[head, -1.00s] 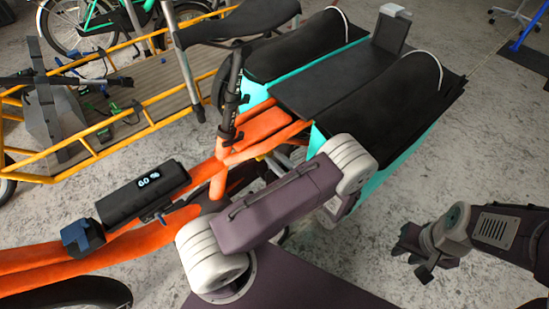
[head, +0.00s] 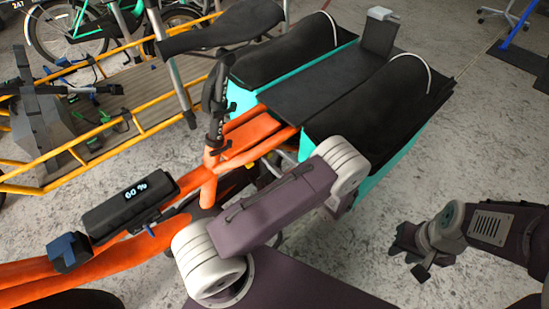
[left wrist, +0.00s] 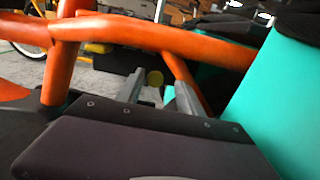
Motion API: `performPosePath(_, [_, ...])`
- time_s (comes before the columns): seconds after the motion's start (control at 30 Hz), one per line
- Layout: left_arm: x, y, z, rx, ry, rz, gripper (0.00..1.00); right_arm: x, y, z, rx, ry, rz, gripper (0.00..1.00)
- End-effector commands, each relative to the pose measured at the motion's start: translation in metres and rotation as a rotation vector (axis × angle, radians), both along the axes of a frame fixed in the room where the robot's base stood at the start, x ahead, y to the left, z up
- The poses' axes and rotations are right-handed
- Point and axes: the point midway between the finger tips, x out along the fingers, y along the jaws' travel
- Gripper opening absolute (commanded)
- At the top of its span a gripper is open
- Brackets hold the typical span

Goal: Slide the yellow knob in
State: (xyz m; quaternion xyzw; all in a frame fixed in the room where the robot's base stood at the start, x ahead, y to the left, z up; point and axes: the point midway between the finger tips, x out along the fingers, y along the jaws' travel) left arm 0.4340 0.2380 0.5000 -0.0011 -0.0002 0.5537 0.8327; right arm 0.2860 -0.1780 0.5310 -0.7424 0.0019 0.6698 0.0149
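I cannot tell whether the tips reach the knob's depth. The knob and left gripper are hidden in the head view behind my left arm and the bike. My right gripper (head: 412,255) hangs over the floor at the right, away from the bike; its finger gap is unclear.
The orange cargo bike frame (head: 260,135) crosses close above my left gripper. A teal pannier (head: 385,170) stands beside it. A battery display (head: 130,205) reads 60 %. A yellow-railed cargo bike (head: 60,165) is behind. Floor around my right gripper is clear.

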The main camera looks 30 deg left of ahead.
Motion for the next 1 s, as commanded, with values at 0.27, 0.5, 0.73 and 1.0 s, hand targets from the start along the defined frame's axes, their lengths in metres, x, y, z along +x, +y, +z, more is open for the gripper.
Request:
performPosePath(0.27, [-0.004,-0.009,0.002,0.002,0.002,0.000,0.44,0.000,0.000,0.006,0.000,0.000,0.000,0.29])
performPosePath(0.5, [-0.023,-0.058,0.004,0.000,0.000,-0.004,0.44,0.000,0.000,0.026,0.000,0.000,0.000,0.29])
performPosePath(0.73, [-0.035,-0.083,0.001,0.000,0.001,0.000,0.44,0.000,0.000,0.031,0.000,0.000,0.000,0.29])
performPosePath(1.0, [-0.035,-0.084,0.000,0.000,0.001,0.001,0.44,0.000,0.000,0.030,0.000,0.000,0.000,0.29])
